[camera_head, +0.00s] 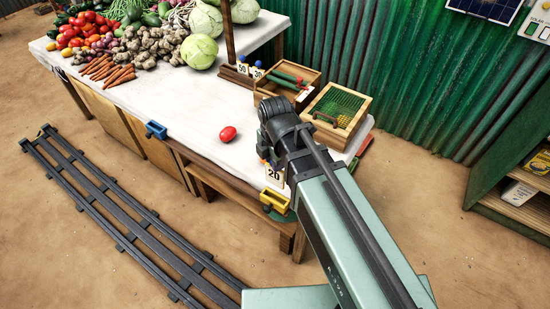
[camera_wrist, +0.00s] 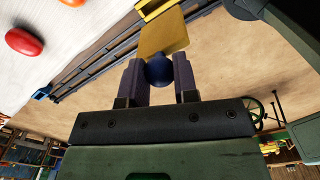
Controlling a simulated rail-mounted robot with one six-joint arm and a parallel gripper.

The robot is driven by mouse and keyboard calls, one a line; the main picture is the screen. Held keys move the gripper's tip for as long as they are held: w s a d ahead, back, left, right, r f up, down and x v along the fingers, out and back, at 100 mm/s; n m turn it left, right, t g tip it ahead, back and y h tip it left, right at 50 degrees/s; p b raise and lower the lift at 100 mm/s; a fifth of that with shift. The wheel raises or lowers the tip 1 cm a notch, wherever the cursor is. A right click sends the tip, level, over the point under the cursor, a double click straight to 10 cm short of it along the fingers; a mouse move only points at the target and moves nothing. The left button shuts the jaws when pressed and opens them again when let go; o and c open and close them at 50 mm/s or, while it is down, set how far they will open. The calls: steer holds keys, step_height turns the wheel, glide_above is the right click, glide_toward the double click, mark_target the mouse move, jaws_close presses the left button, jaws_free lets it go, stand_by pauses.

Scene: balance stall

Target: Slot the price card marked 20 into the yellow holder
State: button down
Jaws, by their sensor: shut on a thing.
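The price card marked 20 (camera_head: 274,175) is above the yellow holder (camera_head: 275,201) at the table's front edge. In the wrist view my gripper (camera_wrist: 159,72) is shut on the blue ball knob of the card (camera_wrist: 163,36), whose plain tan face shows. The yellow holder (camera_wrist: 157,8) is at the top of that view, just beyond the card's far edge. I cannot tell whether card and holder touch. In the head view my arm hides most of the gripper (camera_head: 267,164).
A blue holder (camera_head: 156,130) is on the same front edge. A red tomato (camera_head: 228,134) lies on the white tabletop (camera_head: 195,110). Cards 50 (camera_head: 243,68) and 30 (camera_head: 257,72) stand at the back beside a wooden box (camera_head: 270,97) and a green mesh-topped box (camera_head: 337,108). Rails (camera_head: 120,215) run in front.

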mark_target(275, 180)
step_height(275, 180, down, 10)
steer(key=b, duration=0.6)
steer(key=shift+f+b, duration=0.1)
steer(key=shift+b, duration=0.3)
steer(key=shift+c, duration=1.2)
jaws_free()
steer(key=shift+r+p, duration=0.25)
steer(key=shift+p, duration=0.05)
step_height(275, 180, up, 7)
steer(key=p, duration=0.7)
steer(key=shift+f, duration=0.1)
